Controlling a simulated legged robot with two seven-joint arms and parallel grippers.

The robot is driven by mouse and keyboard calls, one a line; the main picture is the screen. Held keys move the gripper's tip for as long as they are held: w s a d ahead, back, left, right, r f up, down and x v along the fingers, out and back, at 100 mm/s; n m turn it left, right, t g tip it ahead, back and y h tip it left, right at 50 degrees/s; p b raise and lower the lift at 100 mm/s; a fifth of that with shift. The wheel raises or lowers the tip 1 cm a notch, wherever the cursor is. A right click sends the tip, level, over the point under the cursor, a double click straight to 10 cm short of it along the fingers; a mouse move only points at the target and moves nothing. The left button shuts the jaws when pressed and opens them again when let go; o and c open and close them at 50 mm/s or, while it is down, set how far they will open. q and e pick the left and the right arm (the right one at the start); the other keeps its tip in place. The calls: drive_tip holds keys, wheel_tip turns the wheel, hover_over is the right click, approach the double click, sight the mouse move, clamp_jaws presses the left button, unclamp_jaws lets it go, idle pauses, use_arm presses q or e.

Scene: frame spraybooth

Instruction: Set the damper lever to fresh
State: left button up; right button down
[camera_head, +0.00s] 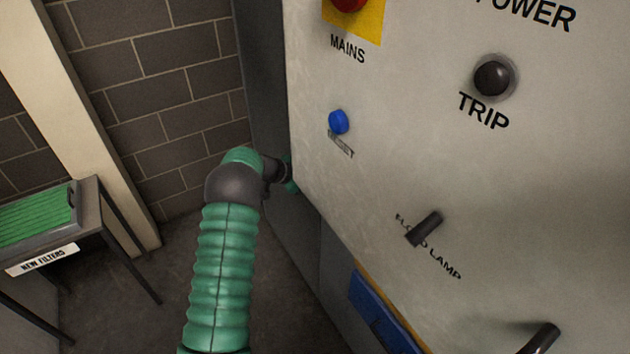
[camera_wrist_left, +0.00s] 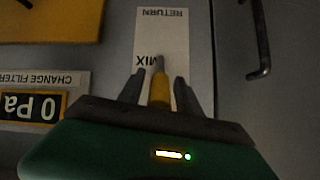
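In the left wrist view the damper lever (camera_wrist_left: 159,90) has a yellow grip and a grey tip. It stands in front of a pale label strip (camera_wrist_left: 163,30) that reads RETURN and MIX upside down; its tip is beside MIX. No FRESH marking is visible, and the lower strip is hidden by my gripper. My left gripper (camera_wrist_left: 157,86) is open, one finger on each side of the lever, with narrow gaps visible. In the head view my left arm reaches past the cabinet's left edge, hiding the fingers and lever. My right gripper is not in view.
The power cabinet (camera_head: 420,130) fills the right, with a blue button (camera_head: 339,122), TRIP knob (camera_head: 492,78) and flood lamp switch (camera_head: 424,228). A filter table (camera_head: 88,205) stands left. A gauge reading 0 Pa (camera_wrist_left: 33,105) and bar handle (camera_wrist_left: 262,40) flank the label.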

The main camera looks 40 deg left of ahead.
use_arm(q)
drive_tip(key=shift+w+f, duration=0.1)
drive_tip(key=b+v, duration=0.4)
drive_tip(key=v, duration=1.2)
drive_tip(key=shift+s+a, duration=0.15)
drive_tip(key=shift+s, duration=0.15)
